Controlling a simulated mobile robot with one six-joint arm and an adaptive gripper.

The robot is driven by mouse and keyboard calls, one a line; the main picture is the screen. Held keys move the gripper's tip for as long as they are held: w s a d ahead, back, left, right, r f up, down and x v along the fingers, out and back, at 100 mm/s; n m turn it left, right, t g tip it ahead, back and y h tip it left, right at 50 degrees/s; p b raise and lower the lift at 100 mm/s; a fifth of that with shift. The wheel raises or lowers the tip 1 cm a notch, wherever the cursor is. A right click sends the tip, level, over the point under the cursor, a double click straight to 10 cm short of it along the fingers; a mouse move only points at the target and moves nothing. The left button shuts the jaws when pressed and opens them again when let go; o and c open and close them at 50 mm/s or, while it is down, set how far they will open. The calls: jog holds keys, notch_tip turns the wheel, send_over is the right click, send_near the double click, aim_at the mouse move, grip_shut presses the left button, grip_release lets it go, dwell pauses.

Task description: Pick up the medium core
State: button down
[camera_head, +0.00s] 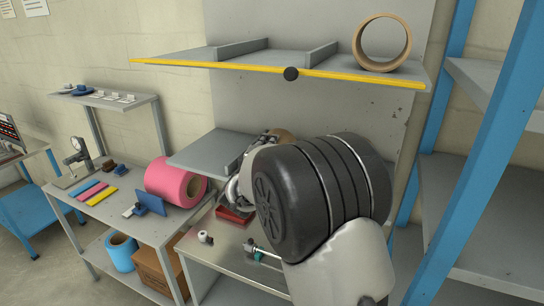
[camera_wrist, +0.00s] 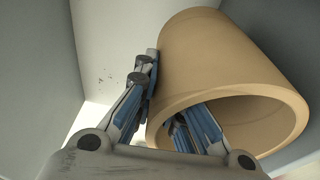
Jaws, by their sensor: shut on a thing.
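A tan cardboard core (camera_wrist: 225,60) fills the right of the wrist view, its open end facing me. My gripper (camera_wrist: 163,100) is shut on the core's wall, with one finger outside along its left side and the other inside the bore. In the head view my arm hides most of the gripper, and only a small tan part of the core (camera_head: 283,136) shows behind it, by the lower grey shelf. I cannot tell there whether the core touches the shelf. A second, tan ring-shaped core (camera_head: 382,42) lies on its side on the upper shelf.
The yellow-edged upper shelf (camera_head: 200,58) has grey dividers and overhangs my arm. A lower grey shelf (camera_head: 208,150) is left of the gripper. A pink roll (camera_head: 175,182) lies on the left bench; a blue roll (camera_head: 121,253) stands below. A blue-framed rack (camera_head: 470,150) is at right.

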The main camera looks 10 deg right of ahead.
jog(key=shift+r, duration=0.1)
dwell(0.7)
notch_tip(320, 180, up, 10)
jog(key=p, duration=0.3)
jog(key=c, duration=2.3)
grip_release()
grip_shut()
